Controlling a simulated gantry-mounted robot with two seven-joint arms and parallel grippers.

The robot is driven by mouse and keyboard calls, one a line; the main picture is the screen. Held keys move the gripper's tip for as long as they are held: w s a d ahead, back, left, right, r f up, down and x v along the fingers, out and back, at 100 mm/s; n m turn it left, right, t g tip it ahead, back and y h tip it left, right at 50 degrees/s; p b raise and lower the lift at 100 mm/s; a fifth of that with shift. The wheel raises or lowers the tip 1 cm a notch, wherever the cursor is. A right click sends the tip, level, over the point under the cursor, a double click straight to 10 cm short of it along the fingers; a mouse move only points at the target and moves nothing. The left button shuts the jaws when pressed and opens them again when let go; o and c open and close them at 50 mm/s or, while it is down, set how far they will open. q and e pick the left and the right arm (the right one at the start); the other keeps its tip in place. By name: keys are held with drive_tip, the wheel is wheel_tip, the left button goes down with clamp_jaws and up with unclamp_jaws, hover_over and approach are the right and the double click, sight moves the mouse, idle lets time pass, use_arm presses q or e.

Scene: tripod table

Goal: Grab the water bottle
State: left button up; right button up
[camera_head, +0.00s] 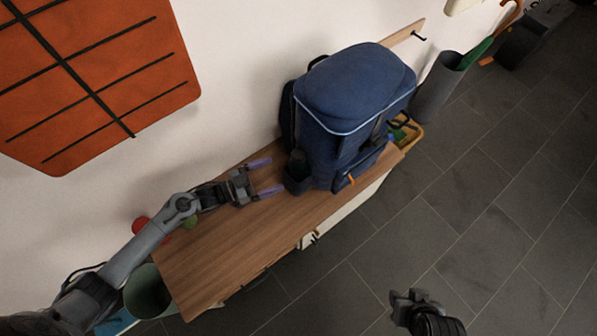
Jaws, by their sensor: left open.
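A blue backpack (357,95) stands on the wooden table. A dark cylindrical shape (298,168) sits at its left side, low down. It may be the water bottle in a side pocket, but it is too dark to tell for sure. My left gripper (268,176) is open and empty, its purple-tipped fingers pointing right toward this shape, a short gap away. My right gripper (407,296) is at the bottom right, over the floor and away from the table. Its fingers are too small to read.
The table (225,240) is bare in front of and left of the backpack. The wall is close behind.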

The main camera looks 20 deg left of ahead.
sight(292, 169)
use_arm(q)
drive_tip(key=b+x, duration=0.1)
drive_tip(key=x, duration=0.1)
drive_tip(key=b+x, duration=0.1)
drive_tip(key=x, duration=0.2)
drive_tip(key=b+x, duration=0.1)
drive_tip(key=x, duration=0.1)
drive_tip(key=shift+d+f, duration=0.25)
drive_tip(key=shift+f, duration=0.15)
drive_tip(key=shift+w+d, duration=0.2)
drive_tip(key=shift+w, duration=0.05)
drive_tip(key=shift+a, duration=0.1)
